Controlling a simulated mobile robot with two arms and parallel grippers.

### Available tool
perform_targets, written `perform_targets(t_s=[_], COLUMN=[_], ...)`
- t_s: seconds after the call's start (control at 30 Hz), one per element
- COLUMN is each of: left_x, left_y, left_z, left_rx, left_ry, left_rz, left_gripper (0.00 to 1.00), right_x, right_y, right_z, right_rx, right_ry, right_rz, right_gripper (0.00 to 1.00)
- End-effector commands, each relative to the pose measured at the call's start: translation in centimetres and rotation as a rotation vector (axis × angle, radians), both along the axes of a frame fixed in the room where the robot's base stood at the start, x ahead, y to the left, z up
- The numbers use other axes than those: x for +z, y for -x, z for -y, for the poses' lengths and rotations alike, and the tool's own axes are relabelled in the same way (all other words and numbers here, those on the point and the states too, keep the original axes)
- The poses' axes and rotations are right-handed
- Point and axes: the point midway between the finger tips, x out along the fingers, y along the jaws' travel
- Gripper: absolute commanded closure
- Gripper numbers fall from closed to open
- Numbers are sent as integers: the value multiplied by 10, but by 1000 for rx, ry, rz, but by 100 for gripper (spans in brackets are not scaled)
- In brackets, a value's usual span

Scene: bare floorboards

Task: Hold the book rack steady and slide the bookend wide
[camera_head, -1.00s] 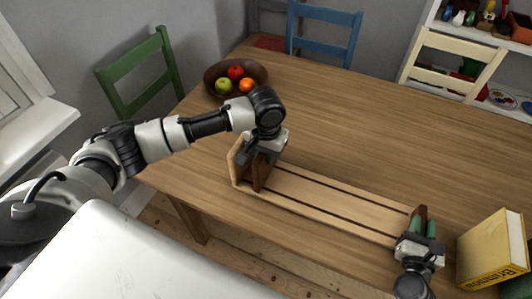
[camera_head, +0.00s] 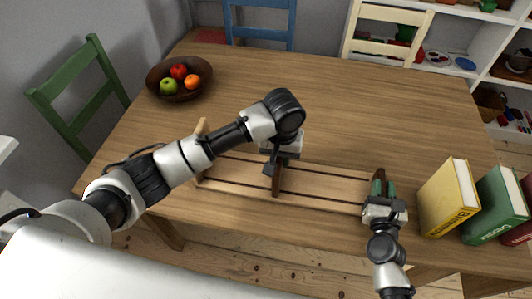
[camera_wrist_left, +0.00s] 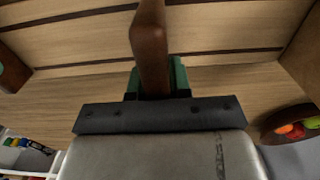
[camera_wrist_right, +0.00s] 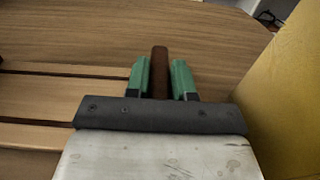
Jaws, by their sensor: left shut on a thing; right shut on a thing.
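The book rack (camera_head: 325,186) lies on the wooden table as a long light-wood base with dark slots. Its light end panel (camera_head: 202,150) stands at the left, partly hidden by my arm. A dark brown upright bookend (camera_head: 277,182) stands on the base, well apart from that panel. My left gripper (camera_head: 274,165) is shut on it; it also shows between green fingers in the left wrist view (camera_wrist_left: 151,45). My right gripper (camera_head: 380,192) is shut on a dark brown upright (camera_wrist_right: 159,65) at the rack's right end.
A yellow book (camera_head: 448,198) stands close right of my right gripper, with a green book (camera_head: 497,207) and a dark red one beyond. A fruit bowl (camera_head: 205,72) sits at the back left. The table behind the rack is clear.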

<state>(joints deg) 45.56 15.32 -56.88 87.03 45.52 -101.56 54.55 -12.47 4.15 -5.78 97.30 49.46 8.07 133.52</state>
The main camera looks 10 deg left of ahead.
Motion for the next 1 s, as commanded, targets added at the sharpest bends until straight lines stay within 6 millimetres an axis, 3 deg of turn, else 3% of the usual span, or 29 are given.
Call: perform_targets(t_s=[0.33, 0.37, 0.53, 0.83, 1.0], left_x=[1, 1, 1, 2, 22], left_y=[0, 0, 0, 0, 0], left_z=[4, 4, 3, 2, 3], left_rx=[-2, -2, -2, -1, -2], left_ry=[4, 4, 3, 1, 3], left_rz=[1, 1, 1, 1, 2], left_gripper=[100, 80, 55, 55, 55], right_x=[0, 0, 0, 0, 0], right_y=[0, 0, 0, 0, 0], right_z=[-3, -3, -2, -1, -1], right_rx=[5, 5, 4, 2, 1], right_ry=[-4, -4, -4, -4, -4], right_rz=[-2, -2, -2, -1, -1], right_gripper=[100, 100, 100, 100, 100])
